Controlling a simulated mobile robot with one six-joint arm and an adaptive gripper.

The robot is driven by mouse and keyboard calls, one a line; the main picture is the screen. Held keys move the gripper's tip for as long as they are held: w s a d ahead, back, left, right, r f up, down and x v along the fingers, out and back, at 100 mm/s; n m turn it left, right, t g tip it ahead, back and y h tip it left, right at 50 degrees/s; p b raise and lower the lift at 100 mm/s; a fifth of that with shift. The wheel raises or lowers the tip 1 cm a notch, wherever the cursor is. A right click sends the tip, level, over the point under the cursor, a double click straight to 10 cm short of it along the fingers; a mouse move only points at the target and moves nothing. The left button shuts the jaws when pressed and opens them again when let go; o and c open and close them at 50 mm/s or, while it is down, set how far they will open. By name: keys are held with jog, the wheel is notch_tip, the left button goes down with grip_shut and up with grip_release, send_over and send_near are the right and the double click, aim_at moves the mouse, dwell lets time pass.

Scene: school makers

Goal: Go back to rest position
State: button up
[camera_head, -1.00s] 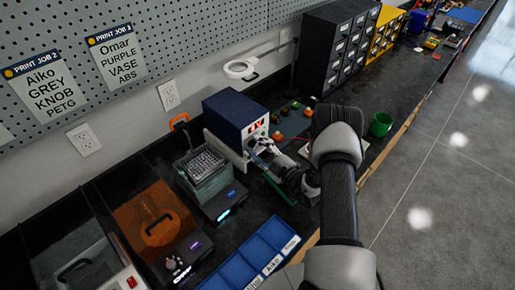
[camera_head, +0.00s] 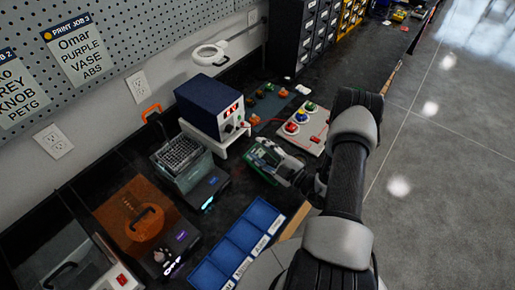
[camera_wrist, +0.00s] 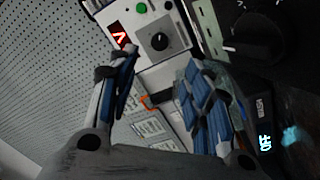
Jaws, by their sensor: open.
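My gripper (camera_wrist: 158,72) is open and empty in the wrist view, with one blue-padded finger on each side of the picture. Between and beyond the fingers is the power supply, a box with a red lit display, a green button and a black knob (camera_wrist: 159,41). In the head view the power supply (camera_head: 211,104) has a dark blue case and stands on a white stand. My arm is folded at the right of the bench in the head view and hides most of the gripper there. The gripper is apart from the power supply.
A green and grey device (camera_head: 272,162) lies on the bench beside my arm. A board with coloured buttons (camera_head: 304,130) is behind it. Blue bins (camera_head: 240,248) are at the front, a tank with a basket (camera_head: 182,157) to the left. Open floor (camera_head: 450,200) lies right.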

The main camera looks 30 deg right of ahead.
dwell(0.3)
jog(key=s+a+r+n+g+y, duration=0.2)
jog(key=a+r+n+g+y, duration=0.3)
jog(key=a+r+n, duration=0.55)
jog(key=s+a+r+n+g+y, duration=0.3)
jog(key=a+r+n+g, duration=0.45)
jog(key=n, duration=0.55)
jog(key=s+a+r+n+g+h, duration=0.2)
jog(key=s+r+n+g+h, duration=0.15)
jog(key=s+n, duration=0.6)
jog(key=s+a+r+n+g+h, duration=0.25)
jog(key=s+n+h, duration=0.3)
jog(key=n, duration=0.65)
jog(key=s+d+r+n+t+h, duration=0.4)
jog(key=d+r+n+t+h, duration=0.1)
jog(key=n, duration=0.8)
jog(key=shift+s+d+r+t, duration=0.15)
jog(key=shift+d+t, duration=0.2)
jog(key=shift+d, duration=0.4)
